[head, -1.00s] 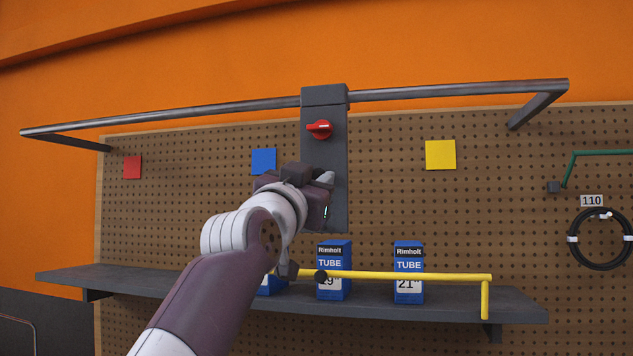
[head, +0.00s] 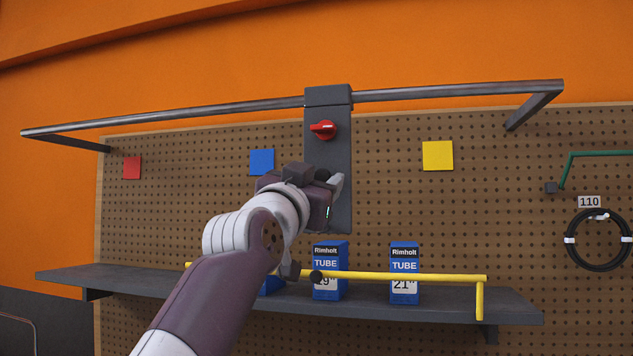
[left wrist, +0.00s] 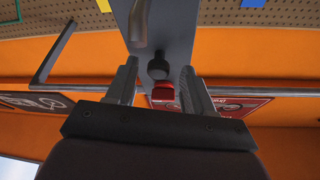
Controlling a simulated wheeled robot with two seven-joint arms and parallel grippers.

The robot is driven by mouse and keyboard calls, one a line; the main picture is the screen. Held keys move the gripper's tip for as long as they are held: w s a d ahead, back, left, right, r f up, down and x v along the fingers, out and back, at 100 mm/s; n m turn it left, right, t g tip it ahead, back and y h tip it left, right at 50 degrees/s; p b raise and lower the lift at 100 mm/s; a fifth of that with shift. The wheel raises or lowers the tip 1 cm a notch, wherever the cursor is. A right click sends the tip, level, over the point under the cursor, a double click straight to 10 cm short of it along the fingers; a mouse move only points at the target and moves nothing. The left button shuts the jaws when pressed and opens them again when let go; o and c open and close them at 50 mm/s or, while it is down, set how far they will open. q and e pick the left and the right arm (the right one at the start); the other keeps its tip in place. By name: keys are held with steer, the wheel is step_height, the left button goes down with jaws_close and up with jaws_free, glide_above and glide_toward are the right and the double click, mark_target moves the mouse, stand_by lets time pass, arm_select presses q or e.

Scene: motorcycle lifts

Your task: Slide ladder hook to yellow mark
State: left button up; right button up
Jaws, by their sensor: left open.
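The ladder hook (head: 328,150) is a dark grey plate hanging from a steel rail (head: 440,93), with a red knob (head: 322,130) on its upper part. It hangs between a blue mark (head: 262,162) and the yellow mark (head: 438,156), nearer the blue one. My left gripper (head: 337,183) is in front of the plate's lower part and hides some of it. In the left wrist view, my open fingers (left wrist: 158,85) stand on either side of a black knob (left wrist: 158,66) on the plate; I cannot tell whether they touch. My right gripper is not in view.
A red mark (head: 132,168) is at the far left of the pegboard (head: 400,200). Below, a shelf (head: 420,312) holds blue tube boxes (head: 404,272) and a yellow bar (head: 400,276) runs in front. The rail to the right of the hook is clear up to its end bracket.

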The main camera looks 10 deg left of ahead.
arm_select(q)
steer(key=b+v, duration=0.8)
steer(key=v, duration=0.4)
steer(key=shift+s, duration=0.3)
